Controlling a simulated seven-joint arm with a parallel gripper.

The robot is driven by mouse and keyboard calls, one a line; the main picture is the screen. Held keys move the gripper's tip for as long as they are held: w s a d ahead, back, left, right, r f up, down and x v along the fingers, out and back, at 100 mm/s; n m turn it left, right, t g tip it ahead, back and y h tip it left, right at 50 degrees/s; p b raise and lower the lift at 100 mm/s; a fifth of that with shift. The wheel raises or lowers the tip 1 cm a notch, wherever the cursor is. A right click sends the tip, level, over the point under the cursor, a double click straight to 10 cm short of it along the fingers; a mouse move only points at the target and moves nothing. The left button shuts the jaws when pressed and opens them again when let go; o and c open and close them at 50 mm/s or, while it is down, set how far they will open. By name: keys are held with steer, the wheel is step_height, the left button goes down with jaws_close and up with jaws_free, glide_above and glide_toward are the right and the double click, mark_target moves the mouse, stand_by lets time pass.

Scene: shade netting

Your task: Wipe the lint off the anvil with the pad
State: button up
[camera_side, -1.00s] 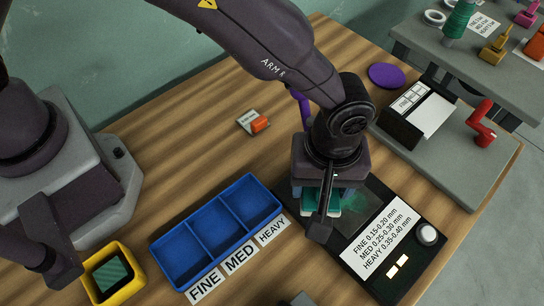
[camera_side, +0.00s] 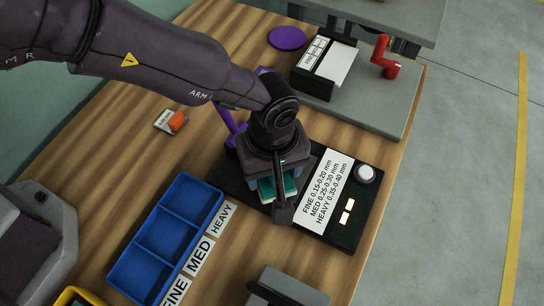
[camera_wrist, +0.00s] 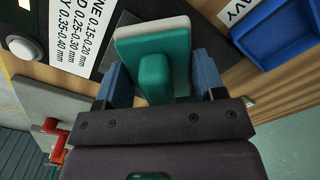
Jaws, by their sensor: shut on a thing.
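The pad (camera_wrist: 150,38) is a teal block with a whitish layer and a teal grip. My gripper (camera_wrist: 160,80) is shut on the pad's grip, with a blue finger on each side. In the side view my gripper (camera_side: 277,190) holds the pad (camera_side: 290,184) low over the black gauge unit (camera_side: 235,185). Whether the pad touches the unit's surface cannot be told. The anvil area is mostly covered by my gripper and wrist, and no lint can be made out now.
A blue three-compartment tray (camera_side: 187,203) with FINE, MED and HEAVY labels stands left of the unit. The unit carries a thickness label (camera_side: 327,184) and a white knob (camera_side: 365,174). A purple upright part (camera_side: 228,118) stands behind. An orange item (camera_side: 177,121) lies farther back.

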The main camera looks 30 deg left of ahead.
steer(key=shift+f, duration=0.85)
steer(key=shift+w+f, duration=0.55)
steer(key=shift+f, duration=0.05)
steer(key=shift+c, duration=0.2)
steer(key=shift+w, duration=3.25)
steer(key=shift+s, duration=4)
steer(key=shift+w+r, duration=0.2)
steer(key=shift+r, duration=3.9)
